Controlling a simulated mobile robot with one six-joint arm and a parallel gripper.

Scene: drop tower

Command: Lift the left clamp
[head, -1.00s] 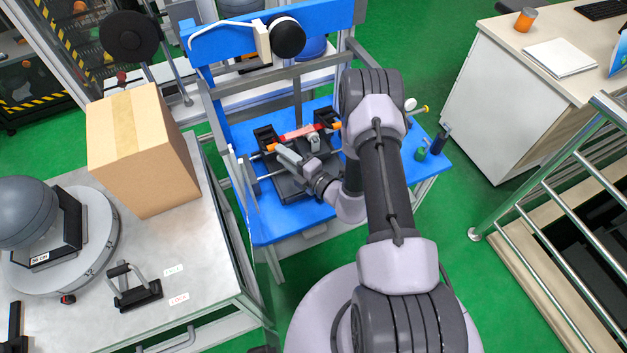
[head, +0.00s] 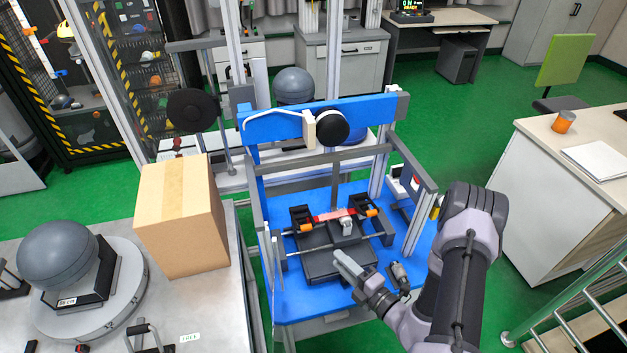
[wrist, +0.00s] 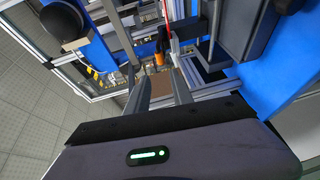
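The left clamp (head: 304,228) has an orange-tipped handle beside a black block on the blue platform. The right clamp (head: 367,213) has a similar orange handle, with a red strip (head: 333,215) between them. My gripper (head: 343,260) hangs over the dark plate, in front and to the right of the left clamp, apart from it. In the wrist view my gripper's two fingers (wrist: 160,92) stand apart with nothing gripped. An orange handle (wrist: 159,58) shows beyond them; I cannot tell which clamp it belongs to.
The clamps sit inside a frame with a blue crossbeam (head: 270,122) above and grey posts at the sides. A dark plate (head: 322,262) fills the middle. A cardboard box (head: 180,225) and a grey ball (head: 57,252) stand on the left table. A dark tool lies at the platform's front right.

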